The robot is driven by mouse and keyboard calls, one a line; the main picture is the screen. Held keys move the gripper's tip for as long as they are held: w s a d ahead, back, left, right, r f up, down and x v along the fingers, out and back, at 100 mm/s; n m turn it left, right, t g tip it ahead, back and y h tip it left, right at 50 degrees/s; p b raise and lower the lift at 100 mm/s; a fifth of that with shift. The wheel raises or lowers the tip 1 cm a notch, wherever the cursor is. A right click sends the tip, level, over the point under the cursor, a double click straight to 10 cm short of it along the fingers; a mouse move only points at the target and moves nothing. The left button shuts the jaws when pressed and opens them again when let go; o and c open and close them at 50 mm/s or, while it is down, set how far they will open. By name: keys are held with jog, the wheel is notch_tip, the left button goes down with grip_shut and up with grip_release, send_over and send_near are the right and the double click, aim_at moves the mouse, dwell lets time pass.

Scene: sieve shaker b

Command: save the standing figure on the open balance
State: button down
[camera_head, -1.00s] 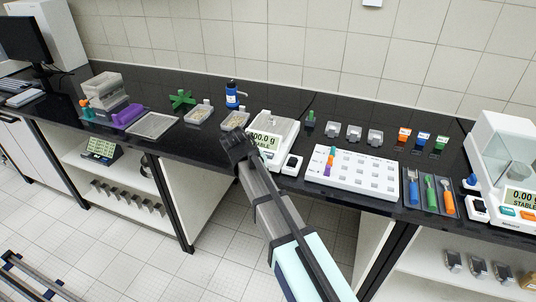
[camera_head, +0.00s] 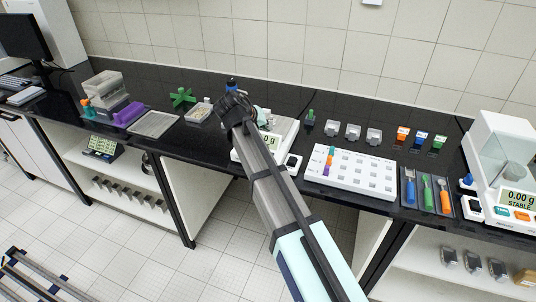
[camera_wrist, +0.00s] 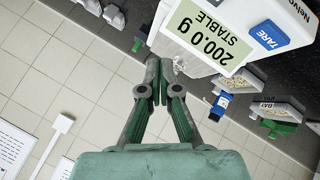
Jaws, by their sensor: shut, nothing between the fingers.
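The open balance (camera_head: 283,128) stands on the black bench, partly behind my arm in the head view. In the wrist view its display (camera_wrist: 208,38) reads 200.0 g STABLE, and a blue TARE key (camera_wrist: 268,36) sits beside the display. No save key can be made out. My gripper (camera_wrist: 160,66) is shut and empty, with its fingertips beside the display's edge in the picture. In the head view my gripper (camera_head: 235,107) hides the balance's left part and most of the blue bottle. A small white unit with a dark top (camera_head: 292,162) stands at the balance's front right.
A white tray (camera_head: 318,170) with several compartments lies to the right. An enclosed balance (camera_head: 497,160) at far right reads 0.00 g. A green cross-shaped stand (camera_head: 182,97) and a sample dish (camera_head: 199,114) are at left. Tools (camera_head: 430,193) lie near the front edge.

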jog(key=shift+f, duration=0.1)
jog(key=shift+f+b, duration=2.2)
jog(key=shift+f, duration=2.1)
jog(key=shift+f, duration=0.1)
jog(key=shift+f, duration=0.3)
jog(key=shift+f+b, duration=0.5)
jog(key=shift+b, duration=0.05)
jog(key=shift+r, duration=0.15)
jog(key=shift+r+p, duration=0.4)
jog(key=shift+r, duration=0.35)
